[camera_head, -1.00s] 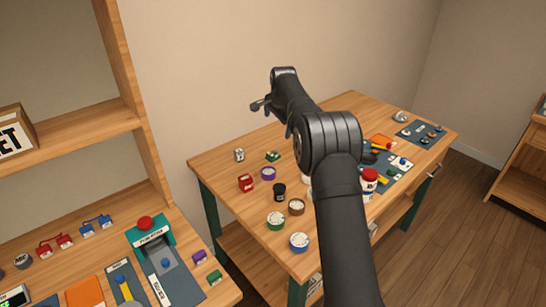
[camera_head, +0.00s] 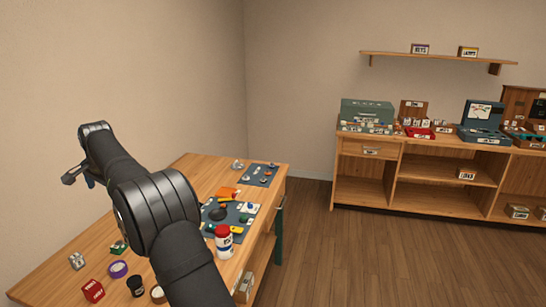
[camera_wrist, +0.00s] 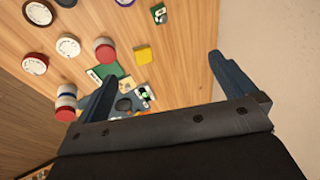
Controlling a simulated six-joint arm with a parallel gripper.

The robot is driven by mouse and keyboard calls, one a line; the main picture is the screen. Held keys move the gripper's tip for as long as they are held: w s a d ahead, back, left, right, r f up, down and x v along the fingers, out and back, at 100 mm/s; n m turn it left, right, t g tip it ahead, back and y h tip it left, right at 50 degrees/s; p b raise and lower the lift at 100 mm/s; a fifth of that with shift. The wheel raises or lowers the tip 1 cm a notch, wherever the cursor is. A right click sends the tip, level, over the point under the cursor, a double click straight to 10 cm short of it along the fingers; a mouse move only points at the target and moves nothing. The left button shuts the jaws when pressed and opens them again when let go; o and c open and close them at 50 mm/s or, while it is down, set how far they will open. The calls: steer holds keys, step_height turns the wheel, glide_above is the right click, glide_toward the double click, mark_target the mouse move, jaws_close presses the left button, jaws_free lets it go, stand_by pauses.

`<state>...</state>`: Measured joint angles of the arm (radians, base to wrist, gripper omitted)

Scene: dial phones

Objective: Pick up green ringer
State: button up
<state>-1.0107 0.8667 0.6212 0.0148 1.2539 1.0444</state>
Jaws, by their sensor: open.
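I cannot surely make out a green ringer in these frames. A small green and white item (camera_head: 118,247) stands on the wooden table (camera_head: 45,280) in the head view, beside my arm; it is too small to name for certain. A small green and white item also shows at the top of the wrist view (camera_wrist: 160,13). My gripper (camera_head: 72,177) is raised above the table's far left side, near the wall. In the wrist view my gripper (camera_wrist: 161,68) has its two fingers wide apart, with nothing between them.
Near the arm are a silver cube (camera_head: 76,261), red box (camera_head: 92,291), purple ring (camera_head: 118,269) and dark jar (camera_head: 135,285). A red-and-white bottle (camera_head: 223,243) stands by a slate mat (camera_head: 212,232) with parts. A far bench (camera_head: 365,138) holds a green case (camera_head: 367,112) and blue case (camera_head: 482,114).

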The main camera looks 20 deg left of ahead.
steer(key=shift+c, duration=0.2)
stand_by(0.3)
steer(key=c, duration=0.4)
steer(key=shift+f, duration=0.1)
steer(key=shift+c, duration=0.2)
steer(key=n+g+y, duration=0.2)
steer(key=n+y, duration=0.1)
steer(key=n, duration=1.5)
glide_toward(120, 244)
steer(key=f, duration=0.1)
steer(key=a+f, duration=0.1)
steer(key=f, duration=0.2)
steer(key=shift+w+a, duration=0.15)
steer(key=shift+a, duration=0.1)
steer(key=shift+a+r+x, duration=0.1)
steer(key=shift+a+x, duration=0.05)
steer(key=shift+x, duration=0.85)
steer(key=shift+a+r+x, duration=0.1)
steer(key=shift+a+x, duration=0.05)
steer(key=shift+x, duration=0.85)
steer(key=shift+a+f, duration=0.35)
steer(key=shift+f, duration=0.15)
